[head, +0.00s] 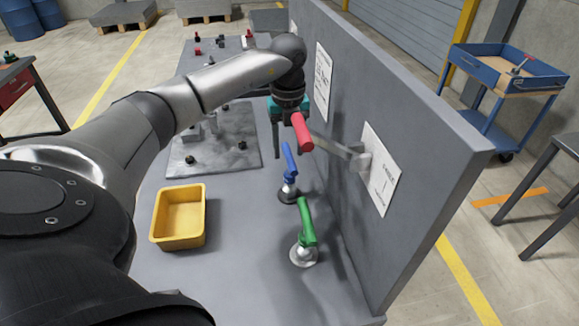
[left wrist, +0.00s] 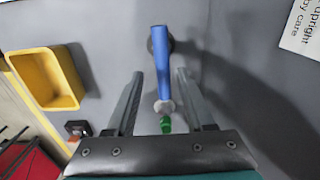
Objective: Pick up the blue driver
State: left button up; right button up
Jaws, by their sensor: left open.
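The blue driver (head: 289,160) stands tilted on a round dark base on the grey bench, close to the upright panel. In the left wrist view the blue driver (left wrist: 170,72) lies between the two fingers in the picture, with no visible contact. My left gripper (head: 284,138) is open and empty, pointing down above and behind the blue driver; its fingers also show in the left wrist view (left wrist: 160,76). A red-handled tool (head: 301,132) hides part of it in the head view. My right gripper is not in view.
A green-handled tool (head: 306,222) stands on a round base nearer the camera. A yellow bin (head: 180,217) sits to the left. The grey panel (head: 400,135) with a metal bracket (head: 343,150) bounds the right side. A dark plate (head: 220,165) with small parts lies behind the bin.

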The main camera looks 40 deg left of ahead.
aim_at(289, 155)
pick_arm(q)
jog(key=f, duration=0.5)
jog(key=shift+w, duration=0.3)
grip_shut()
jog(key=shift+a, duration=0.1)
dwell(0.9)
